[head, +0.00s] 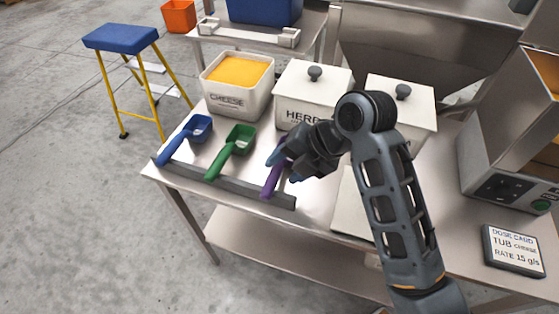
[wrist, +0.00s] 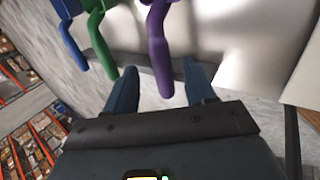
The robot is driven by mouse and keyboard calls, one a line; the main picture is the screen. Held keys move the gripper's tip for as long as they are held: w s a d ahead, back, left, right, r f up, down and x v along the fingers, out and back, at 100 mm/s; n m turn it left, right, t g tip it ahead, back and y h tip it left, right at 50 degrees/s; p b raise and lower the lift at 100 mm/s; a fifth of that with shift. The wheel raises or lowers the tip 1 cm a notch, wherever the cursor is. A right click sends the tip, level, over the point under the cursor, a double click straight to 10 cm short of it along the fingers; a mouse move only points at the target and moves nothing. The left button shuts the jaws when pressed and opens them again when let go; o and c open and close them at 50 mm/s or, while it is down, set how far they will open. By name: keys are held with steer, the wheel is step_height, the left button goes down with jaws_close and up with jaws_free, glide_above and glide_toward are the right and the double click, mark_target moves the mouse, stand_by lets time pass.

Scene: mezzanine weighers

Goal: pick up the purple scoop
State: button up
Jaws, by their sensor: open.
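The purple scoop (head: 270,183) lies at the front of the steel table, its handle over the dark rail. In the head view its bowl end is hidden behind my gripper (head: 284,167). In the wrist view the purple scoop's handle (wrist: 158,50) points toward my gripper (wrist: 161,75). The two blue fingers are spread wide, one on each side of the handle's end in the picture. The gripper holds nothing. Whether the handle is at finger depth or beneath them, I cannot tell.
A green scoop (head: 230,151) and a blue scoop (head: 185,138) lie to the left on the same rail (head: 225,186). Behind stand the cheese tub (head: 228,101), the herb tub (head: 300,108) and another lidded tub (head: 418,121). A dose card (head: 513,250) is at right.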

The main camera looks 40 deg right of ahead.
mark_target(278, 174)
steer(key=x, duration=0.5)
steer(key=shift+s+f+p, duration=0.1)
steer(key=shift+p, duration=0.3)
